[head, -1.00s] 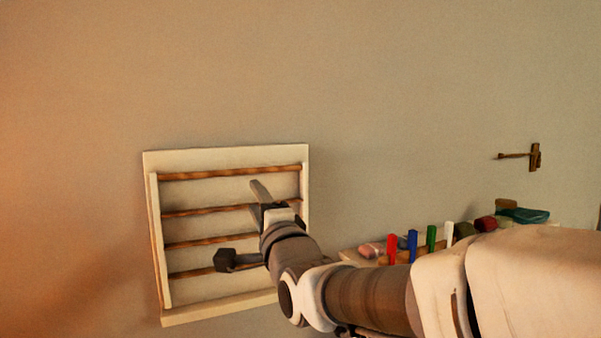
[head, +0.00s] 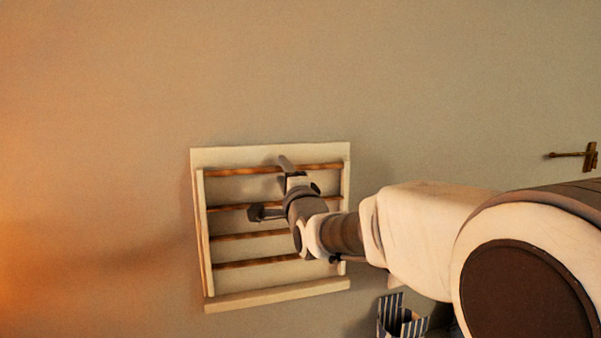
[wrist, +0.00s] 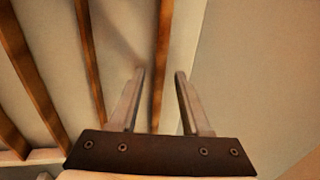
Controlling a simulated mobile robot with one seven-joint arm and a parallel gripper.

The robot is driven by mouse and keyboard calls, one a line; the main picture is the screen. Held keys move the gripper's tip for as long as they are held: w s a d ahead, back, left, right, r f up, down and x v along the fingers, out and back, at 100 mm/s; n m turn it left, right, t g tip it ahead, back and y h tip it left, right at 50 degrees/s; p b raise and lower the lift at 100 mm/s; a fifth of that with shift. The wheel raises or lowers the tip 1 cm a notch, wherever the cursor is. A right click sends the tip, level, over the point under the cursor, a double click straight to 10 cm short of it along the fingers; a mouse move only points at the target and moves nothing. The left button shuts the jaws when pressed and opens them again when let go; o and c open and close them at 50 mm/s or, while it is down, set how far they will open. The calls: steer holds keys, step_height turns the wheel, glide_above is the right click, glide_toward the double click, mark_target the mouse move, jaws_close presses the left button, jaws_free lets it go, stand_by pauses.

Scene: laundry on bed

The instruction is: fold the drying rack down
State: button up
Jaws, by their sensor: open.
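The drying rack (head: 272,157) is a cream frame with several brown wooden rods, upright against the wall. Its inner rod frame lies nearly flat within the outer one. My gripper (head: 286,168) is in front of the rack's top rod, right of its middle. In the wrist view my gripper (wrist: 160,73) is open and empty, its two fingers apart. A rod (wrist: 164,45) of the rack runs in line between the fingers; I cannot tell if it is touched or how deep it lies. My arm hides part of the rack's right side.
A wooden wall hook (head: 575,155) is at the far right. A striped container (head: 392,318) stands low, below my arm. The wall above and left of the rack is bare.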

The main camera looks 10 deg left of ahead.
jaws_close()
stand_by(1.4)
